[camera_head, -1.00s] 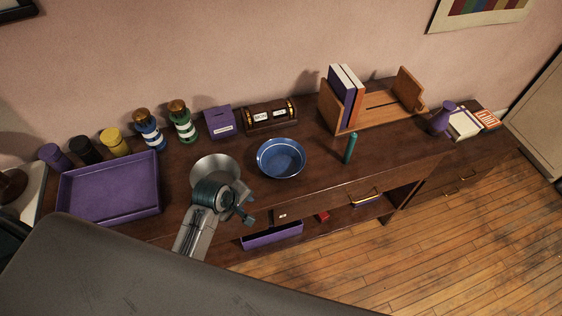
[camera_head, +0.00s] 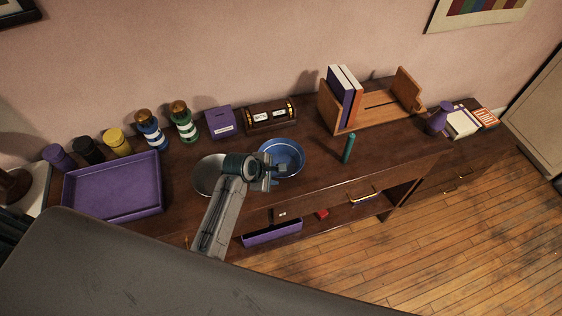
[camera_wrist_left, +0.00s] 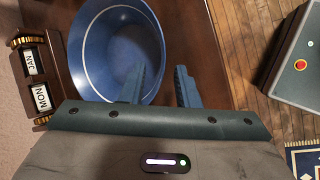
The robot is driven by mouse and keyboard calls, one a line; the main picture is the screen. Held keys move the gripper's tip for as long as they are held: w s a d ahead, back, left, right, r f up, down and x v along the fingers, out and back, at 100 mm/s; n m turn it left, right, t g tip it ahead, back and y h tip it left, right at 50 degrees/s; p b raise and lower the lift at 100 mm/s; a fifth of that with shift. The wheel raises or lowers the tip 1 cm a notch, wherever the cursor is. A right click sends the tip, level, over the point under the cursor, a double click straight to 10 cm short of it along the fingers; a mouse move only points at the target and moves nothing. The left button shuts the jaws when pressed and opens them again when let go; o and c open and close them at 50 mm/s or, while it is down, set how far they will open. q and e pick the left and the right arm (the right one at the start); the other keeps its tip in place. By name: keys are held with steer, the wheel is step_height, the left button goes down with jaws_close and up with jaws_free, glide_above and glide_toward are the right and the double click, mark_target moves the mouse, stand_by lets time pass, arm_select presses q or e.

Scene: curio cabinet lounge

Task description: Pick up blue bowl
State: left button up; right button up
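The blue bowl (camera_head: 284,152) stands upright on the dark wooden cabinet top (camera_head: 330,170), right of the silver bowl. It also shows large in the left wrist view (camera_wrist_left: 97,50), with a pale line around its inside. My left gripper (camera_head: 279,169) is at the bowl's near side, over its near rim in the head view. In the left wrist view its two fingers (camera_wrist_left: 160,88) are apart, with the left finger overlapping the bowl and the right finger beyond its rim. Nothing is gripped. My right gripper is not in view.
A silver bowl (camera_head: 208,174) lies left of the blue bowl, partly behind my left arm. A date block (camera_head: 271,116) stands behind, a green cylinder (camera_head: 348,147) to the right. A purple tray (camera_head: 112,187) is at the left. An open shelf with a purple box (camera_head: 272,233) is below.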

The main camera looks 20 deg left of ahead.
arm_select(q)
steer(key=shift+w+d+f+p, duration=0.15)
steer(key=shift+w+f+p, duration=0.1)
steer(key=shift+p, duration=0.1)
steer(key=shift+p+x, duration=0.55)
steer(key=shift+x, duration=1.45)
steer(key=c, duration=0.6)
jaws_close()
steer(key=shift+r, duration=0.1)
